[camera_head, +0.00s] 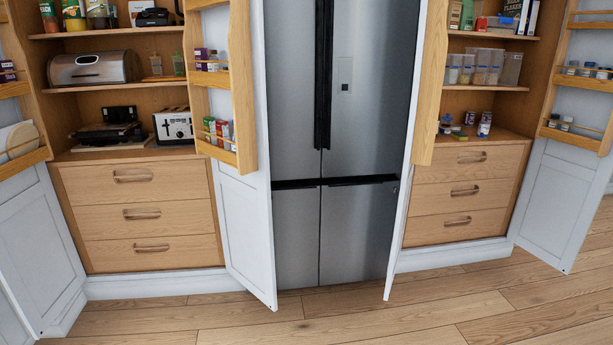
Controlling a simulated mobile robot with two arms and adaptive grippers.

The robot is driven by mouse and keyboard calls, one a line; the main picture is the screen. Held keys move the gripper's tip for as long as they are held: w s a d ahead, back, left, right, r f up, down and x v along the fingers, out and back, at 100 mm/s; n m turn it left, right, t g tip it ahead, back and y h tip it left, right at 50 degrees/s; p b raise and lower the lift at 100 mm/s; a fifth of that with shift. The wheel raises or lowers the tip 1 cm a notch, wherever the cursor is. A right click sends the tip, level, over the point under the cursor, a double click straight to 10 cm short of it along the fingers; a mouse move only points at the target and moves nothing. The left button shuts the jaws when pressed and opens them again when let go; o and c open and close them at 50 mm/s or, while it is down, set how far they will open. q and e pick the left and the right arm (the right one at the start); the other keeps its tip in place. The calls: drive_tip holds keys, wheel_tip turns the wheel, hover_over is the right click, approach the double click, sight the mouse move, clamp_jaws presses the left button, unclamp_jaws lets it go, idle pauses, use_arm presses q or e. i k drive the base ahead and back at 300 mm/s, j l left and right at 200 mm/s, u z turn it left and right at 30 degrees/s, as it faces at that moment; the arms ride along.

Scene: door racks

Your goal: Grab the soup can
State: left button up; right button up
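Several cans show, and their labels are too small for me to tell which is the soup can. Neither of my grippers is in view.
A steel fridge (345,130) stands in the middle between two open pantry cupboards. White doors with wooden racks (225,90) swing out on both sides. A bread bin (95,67) and toaster (174,126) fill the left shelves. The wooden floor (330,320) in front is clear.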

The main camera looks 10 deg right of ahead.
sight(484, 128)
drive_tip(key=i+l+z, duration=0.1)
drive_tip(key=i+z, duration=0.25)
drive_tip(key=i, duration=0.15)
drive_tip(key=i+z, duration=0.4)
drive_tip(key=i+j+z, duration=0.2)
drive_tip(key=i+z, duration=0.15)
drive_tip(key=i, duration=0.15)
drive_tip(key=i+j+z, duration=0.35)
drive_tip(key=i+l+z, duration=0.2)
drive_tip(key=i+z, duration=0.6)
drive_tip(key=i, duration=0.25)
drive_tip(key=i+j+z, duration=0.1)
drive_tip(key=i+z, duration=0.25)
drive_tip(key=i, duration=0.15)
drive_tip(key=i+u, duration=0.4)
drive_tip(key=i+l+u, duration=0.4)
drive_tip(key=i, duration=0.2)
drive_tip(key=j, duration=0.1)
